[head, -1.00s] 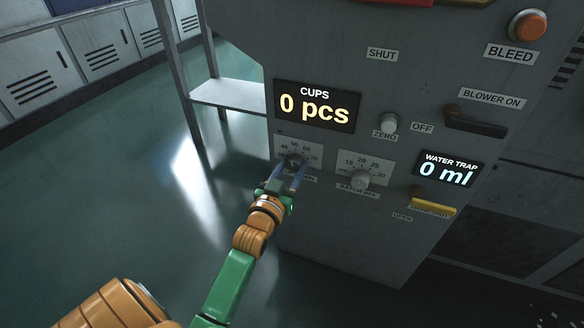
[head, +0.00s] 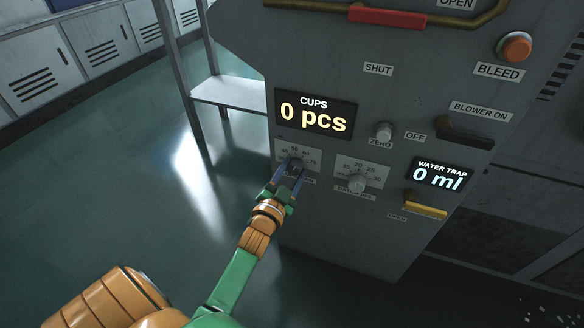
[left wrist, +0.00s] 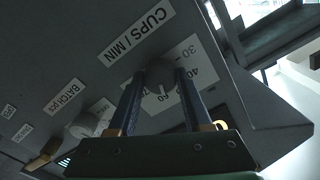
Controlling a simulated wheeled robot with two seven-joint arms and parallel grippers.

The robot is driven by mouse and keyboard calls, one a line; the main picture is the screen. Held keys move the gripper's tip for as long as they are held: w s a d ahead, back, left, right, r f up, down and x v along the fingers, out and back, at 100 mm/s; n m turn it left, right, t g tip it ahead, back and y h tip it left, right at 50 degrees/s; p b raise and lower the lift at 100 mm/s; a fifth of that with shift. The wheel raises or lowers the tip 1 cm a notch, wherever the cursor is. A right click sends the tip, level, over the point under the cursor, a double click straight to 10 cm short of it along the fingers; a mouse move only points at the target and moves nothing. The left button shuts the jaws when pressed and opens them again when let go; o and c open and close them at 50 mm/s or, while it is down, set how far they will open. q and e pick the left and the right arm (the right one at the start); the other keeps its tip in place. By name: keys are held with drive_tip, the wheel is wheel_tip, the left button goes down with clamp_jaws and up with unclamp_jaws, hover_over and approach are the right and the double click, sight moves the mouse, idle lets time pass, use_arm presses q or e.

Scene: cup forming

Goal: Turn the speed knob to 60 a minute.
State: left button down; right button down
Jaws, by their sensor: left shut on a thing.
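The speed knob (head: 295,165) is a small dark round knob on the machine's front panel, below the cups display. Its dial plate (head: 313,156) carries a scale of numbers. In the left wrist view the knob (left wrist: 160,74) sits beside the "CUPS / MIN" label (left wrist: 137,38), with 30, 40 and 60 partly readable on the dial. My left gripper (head: 288,177) is shut on the knob, one finger on each side. The fingers hide part of the scale, and I cannot tell the exact setting. My right gripper is not in view.
A batch knob (head: 355,182) is just right on the panel. The cups display (head: 314,115) reads 0 pcs and the water trap display (head: 439,175) 0 ml. A yellow lever (head: 426,205), blower handle (head: 465,134) and orange bleed button (head: 515,47) lie further right. Open floor is left.

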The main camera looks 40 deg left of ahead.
use_arm(q)
drive_tip(key=shift+m, duration=0.7)
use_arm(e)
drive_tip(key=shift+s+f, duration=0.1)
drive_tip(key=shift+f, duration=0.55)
use_arm(q)
drive_tip(key=shift+c, duration=1.7)
unclamp_jaws()
drive_tip(key=shift+s+p, duration=0.1)
drive_tip(key=shift+p, duration=0.2)
drive_tip(key=p+v, duration=0.2)
drive_tip(key=v, duration=0.5)
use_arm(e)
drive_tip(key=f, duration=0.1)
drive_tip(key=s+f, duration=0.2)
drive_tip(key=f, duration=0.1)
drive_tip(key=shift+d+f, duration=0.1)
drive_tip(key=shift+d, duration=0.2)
